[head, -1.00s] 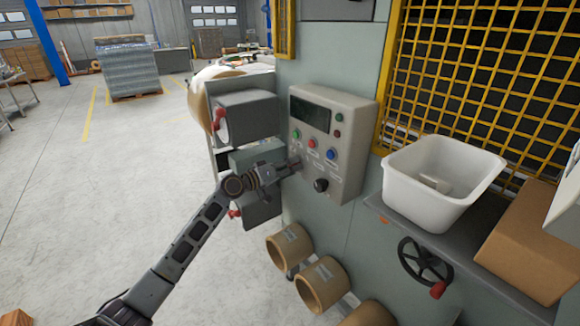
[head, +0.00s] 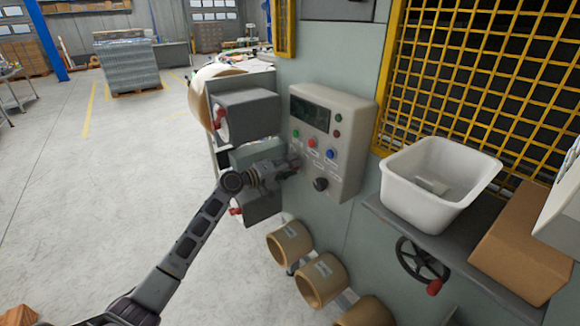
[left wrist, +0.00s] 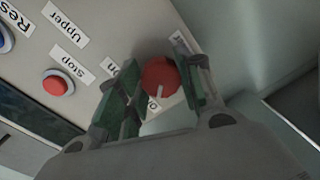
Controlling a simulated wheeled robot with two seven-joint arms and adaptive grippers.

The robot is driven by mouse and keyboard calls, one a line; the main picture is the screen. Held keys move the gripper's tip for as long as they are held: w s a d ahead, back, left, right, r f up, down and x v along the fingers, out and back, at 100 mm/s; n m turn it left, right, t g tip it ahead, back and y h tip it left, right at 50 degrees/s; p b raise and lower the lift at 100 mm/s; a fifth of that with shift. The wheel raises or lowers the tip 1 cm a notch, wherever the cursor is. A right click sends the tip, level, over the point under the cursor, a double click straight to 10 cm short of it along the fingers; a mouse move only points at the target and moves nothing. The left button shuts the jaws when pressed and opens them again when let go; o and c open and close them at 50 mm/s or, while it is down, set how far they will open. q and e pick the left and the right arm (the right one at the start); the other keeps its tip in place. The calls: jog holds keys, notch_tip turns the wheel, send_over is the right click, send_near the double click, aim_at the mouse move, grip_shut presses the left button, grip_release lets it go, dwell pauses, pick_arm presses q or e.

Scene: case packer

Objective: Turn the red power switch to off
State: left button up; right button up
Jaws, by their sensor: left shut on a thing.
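The red power switch (left wrist: 160,74) is a round red knob with a pale pointer line, seen in the left wrist view between the green finger pads. My left gripper (left wrist: 158,88) is shut on it. The pointer line runs toward the lower part of the knob in that picture. Small labels around the knob are partly hidden by the fingers, so I cannot read its setting surely. In the head view my left gripper (head: 291,166) is at the lower left of the grey control panel (head: 352,112) and hides the switch. My right gripper is not in view.
Beside the switch is a red stop button (left wrist: 57,83). The panel also has a screen (head: 310,115), coloured buttons and a black knob (head: 320,184). Grey boxes (head: 247,112) stand left of it. A white bin (head: 437,215) and a handwheel (head: 421,262) are to the right.

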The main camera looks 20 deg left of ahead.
pick_arm(q)
jog(key=o, duration=1)
jog(key=shift+o, duration=0.2)
jog(key=v, duration=1.2)
jog(key=shift+f, duration=0.1)
